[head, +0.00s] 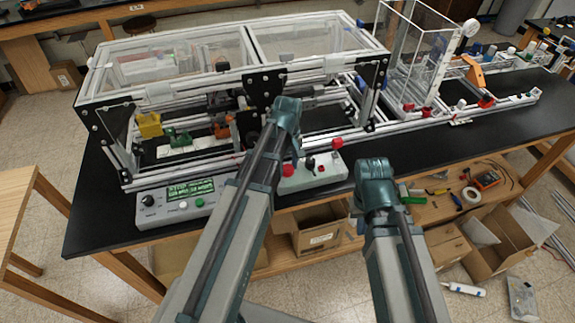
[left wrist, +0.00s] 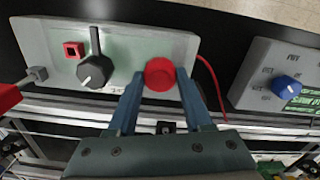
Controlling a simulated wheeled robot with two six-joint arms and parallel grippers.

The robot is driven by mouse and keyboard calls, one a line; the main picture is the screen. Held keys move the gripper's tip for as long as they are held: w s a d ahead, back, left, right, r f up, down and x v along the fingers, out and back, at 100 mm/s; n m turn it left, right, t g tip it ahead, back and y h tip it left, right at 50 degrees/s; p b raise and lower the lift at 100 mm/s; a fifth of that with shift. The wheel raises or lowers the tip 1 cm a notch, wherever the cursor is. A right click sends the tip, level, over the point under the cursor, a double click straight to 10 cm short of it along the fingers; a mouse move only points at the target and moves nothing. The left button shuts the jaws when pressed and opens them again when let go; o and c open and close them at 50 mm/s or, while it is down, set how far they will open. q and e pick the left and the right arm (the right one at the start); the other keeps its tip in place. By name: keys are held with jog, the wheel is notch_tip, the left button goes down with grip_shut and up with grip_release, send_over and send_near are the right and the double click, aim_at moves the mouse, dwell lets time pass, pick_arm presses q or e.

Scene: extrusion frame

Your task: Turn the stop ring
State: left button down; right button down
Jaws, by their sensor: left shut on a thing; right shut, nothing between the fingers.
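The red round stop ring (left wrist: 160,74) sits on the pale face of a grey control box (left wrist: 120,45) in the left wrist view. My left gripper (left wrist: 158,85) has its two blue-grey fingers on either side of the ring and is shut on it. In the head view the same ring (head: 288,170) shows beside my left arm on the box (head: 318,178), and the left fingers are hidden by the arm. My right arm (head: 375,180) ends to the right of the box in the head view, and its fingers are hidden.
A black lever knob (left wrist: 95,68) and a red square part (left wrist: 73,49) share the box. A display box (head: 178,203) with a dark knob stands to its left. The aluminium extrusion frame (head: 115,180) with clear panels rises behind. Bare black tabletop (head: 440,150) lies right.

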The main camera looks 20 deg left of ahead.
aim_at(288, 168)
pick_arm(q)
jog(key=m, duration=0.4)
jog(key=shift+m, duration=0.3)
jog(key=m, duration=0.4)
jog(key=shift+m, duration=0.4)
jog(key=shift+c, duration=1.5)
grip_release()
notch_tip(288, 168, up, 14)
jog(key=p, duration=1.3)
jog(key=shift+p, duration=0.4)
